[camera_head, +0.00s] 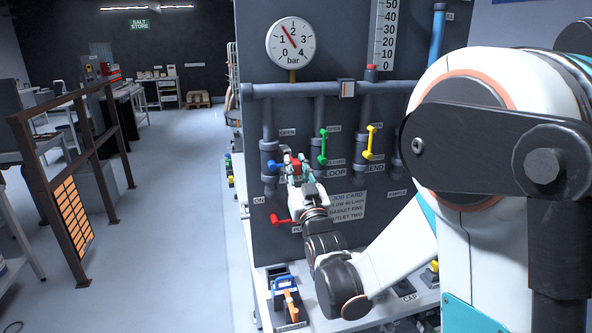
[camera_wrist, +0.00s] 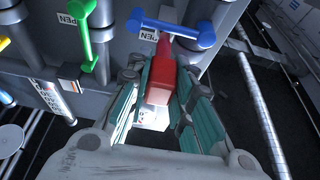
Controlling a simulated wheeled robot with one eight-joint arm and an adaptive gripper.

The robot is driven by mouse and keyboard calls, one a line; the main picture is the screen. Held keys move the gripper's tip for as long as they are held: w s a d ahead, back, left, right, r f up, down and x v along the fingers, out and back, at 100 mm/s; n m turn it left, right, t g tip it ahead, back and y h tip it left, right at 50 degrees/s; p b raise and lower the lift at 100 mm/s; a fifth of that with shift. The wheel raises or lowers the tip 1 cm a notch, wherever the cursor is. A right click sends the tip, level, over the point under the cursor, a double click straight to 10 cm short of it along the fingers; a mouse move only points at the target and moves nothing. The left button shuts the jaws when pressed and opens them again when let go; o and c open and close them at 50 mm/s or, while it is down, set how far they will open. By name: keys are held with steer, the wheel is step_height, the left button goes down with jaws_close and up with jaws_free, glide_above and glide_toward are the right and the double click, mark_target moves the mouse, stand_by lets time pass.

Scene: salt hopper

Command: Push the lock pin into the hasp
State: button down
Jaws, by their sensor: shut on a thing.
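My gripper (camera_head: 294,166) is in front of the grey panel, shut on a red block-shaped piece (camera_head: 296,163) that I take to be the lock pin. In the wrist view, the gripper's teal-lined fingers (camera_wrist: 164,82) hold the red piece (camera_wrist: 158,82) by its wide part. Its narrower end points toward the blue valve handle (camera_wrist: 179,30), close to it or touching; I cannot tell which. The blue handle also shows just left of the gripper in the head view (camera_head: 276,165). I cannot make out the hasp; the pin's far end is partly hidden.
A green handle (camera_head: 323,147) and a yellow handle (camera_head: 370,142) are to the right on the pipes. A red handle (camera_head: 281,220) is below left of the gripper. A blue and orange item (camera_head: 286,292) lies on the ledge. The floor aisle at left is clear.

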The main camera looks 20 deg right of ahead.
steer(key=shift+w, duration=1.45)
steer(key=c, duration=1.3)
jaws_free()
steer(key=shift+c, duration=0.2)
steer(key=o, duration=0.5)
steer(key=shift+s, duration=0.1)
steer(key=b+v, duration=0.2)
steer(key=v, duration=0.4)
